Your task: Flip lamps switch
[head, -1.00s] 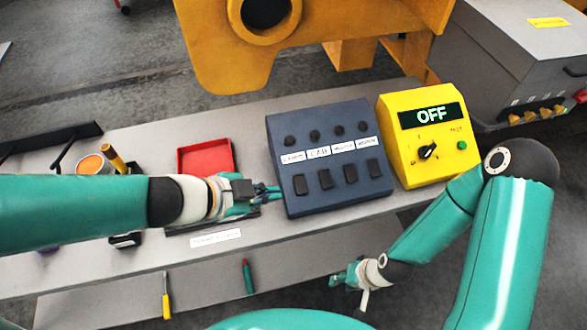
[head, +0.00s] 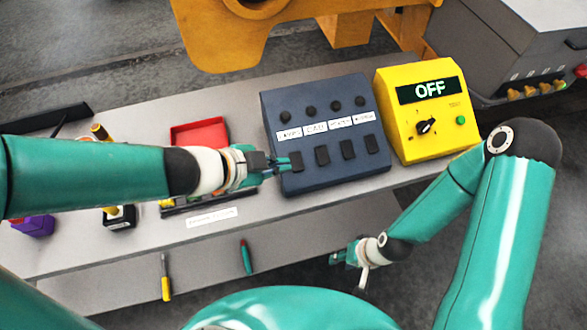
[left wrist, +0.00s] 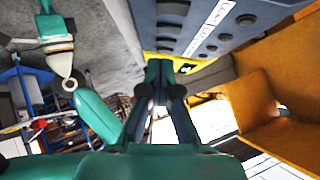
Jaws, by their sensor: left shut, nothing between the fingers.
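A dark blue switch panel (head: 322,120) lies on the grey bench, with a row of black rocker switches, white labels above them and round black knobs at the top. The label lettering is too small to read surely, so I cannot tell which one is lamps. My left gripper (head: 284,163) is shut and empty, its tips at the panel's left side beside the leftmost rocker (head: 296,161); contact is unclear. In the left wrist view, the fingers (left wrist: 160,85) are together below the panel (left wrist: 190,30). My right gripper (head: 342,257) hangs beyond the bench's front edge; its fingers are too small to judge.
A yellow box (head: 428,115) reading OFF, with a knob and green button, stands right of the panel. A red tray (head: 198,132) lies behind my left gripper. A yellow-handled tool (head: 165,282) and a green-handled tool (head: 246,257) lie on the lower shelf.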

